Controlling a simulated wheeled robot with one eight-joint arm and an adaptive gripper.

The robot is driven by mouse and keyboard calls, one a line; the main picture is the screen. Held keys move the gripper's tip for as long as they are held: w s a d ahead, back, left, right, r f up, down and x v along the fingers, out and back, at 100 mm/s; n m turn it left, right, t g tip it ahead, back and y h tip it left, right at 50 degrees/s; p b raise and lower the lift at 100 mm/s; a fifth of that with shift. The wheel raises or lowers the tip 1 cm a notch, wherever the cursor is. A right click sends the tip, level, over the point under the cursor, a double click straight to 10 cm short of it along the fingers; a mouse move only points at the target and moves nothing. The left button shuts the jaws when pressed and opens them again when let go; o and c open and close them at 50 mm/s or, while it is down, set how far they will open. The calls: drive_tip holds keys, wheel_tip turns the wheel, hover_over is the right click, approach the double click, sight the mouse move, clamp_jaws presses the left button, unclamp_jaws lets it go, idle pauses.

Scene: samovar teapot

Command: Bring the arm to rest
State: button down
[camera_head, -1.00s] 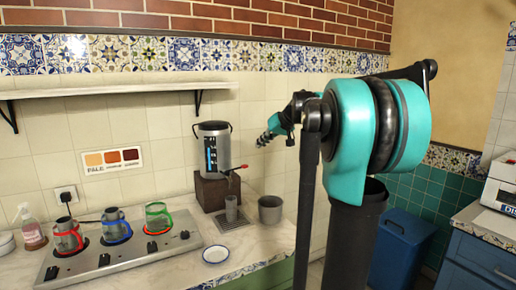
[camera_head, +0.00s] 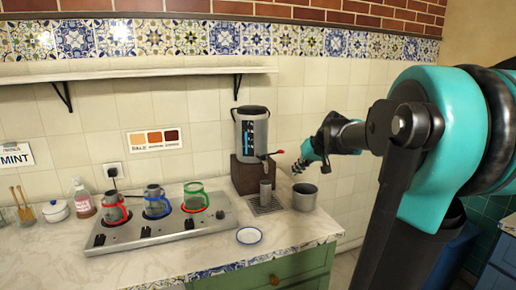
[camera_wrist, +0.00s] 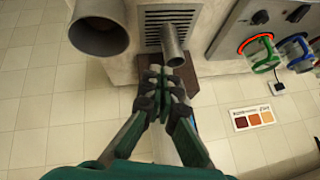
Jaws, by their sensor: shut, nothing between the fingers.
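My gripper (camera_head: 299,167) is at the end of my arm, in front of the wall to the right of the samovar (camera_head: 252,132). In the wrist view my gripper (camera_wrist: 165,75) has its fingertips together, with nothing between them. The samovar stands on a dark block (camera_head: 247,174) on the counter. A metal cup (camera_wrist: 173,42) shows just beyond the fingertips in the wrist view, and I cannot tell from that view how far off it is.
A grey pot (camera_head: 305,196) and the metal cup (camera_head: 265,193) stand near the samovar. Left of them are the stove (camera_head: 160,232) with red, blue and green-ringed pots, and a white saucer (camera_head: 249,236). A shelf (camera_head: 130,75) runs along the wall above.

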drive_tip(key=s+f+h, duration=0.1)
drive_tip(key=s+f, duration=0.5)
drive_tip(key=f, duration=0.1)
drive_tip(key=s+f+g+h, duration=0.1)
drive_tip(key=s+f, duration=0.5)
drive_tip(key=s, duration=0.1)
drive_tip(key=shift+s+f+m, duration=0.1)
drive_tip(key=shift+f+m, duration=0.2)
drive_tip(key=shift+f, duration=0.05)
drive_tip(key=s+d+f+g+h, duration=0.1)
drive_tip(key=s+d+f+h, duration=0.1)
drive_tip(key=s+f, duration=0.8)
drive_tip(key=s, duration=0.2)
drive_tip(key=shift+s+m, duration=0.35)
drive_tip(key=shift+m, duration=0.05)
